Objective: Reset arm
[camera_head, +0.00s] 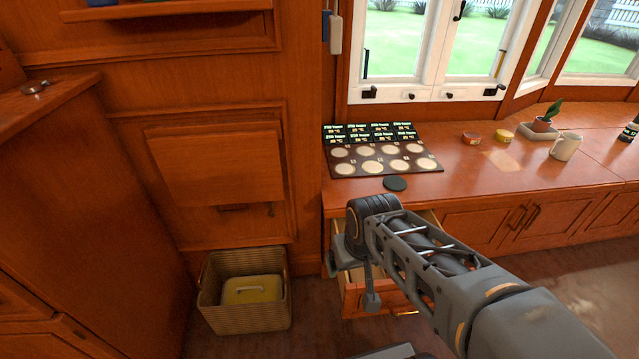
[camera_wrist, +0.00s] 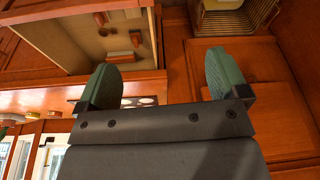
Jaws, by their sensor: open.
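My arm reaches from the lower right of the head view toward the cabinet under the window. My gripper shows in the wrist view (camera_wrist: 165,82), its two green-padded fingers spread wide with nothing between them. In the head view the arm's wrist end is in front of an open drawer (camera_head: 358,300) and covers much of it. The open drawer (camera_wrist: 88,45) also shows in the wrist view, at the upper left, with a few small brownish items inside. My gripper does not touch anything that I can see.
The wooden counter (camera_head: 480,185) holds a dark board with pale discs (camera_head: 385,160), a dark round coaster (camera_head: 395,183), two small tins, a white mug (camera_head: 565,146) and a potted plant (camera_head: 543,124). A wicker basket (camera_head: 212,311) with a yellow-lidded box (camera_head: 252,290) stands on the floor.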

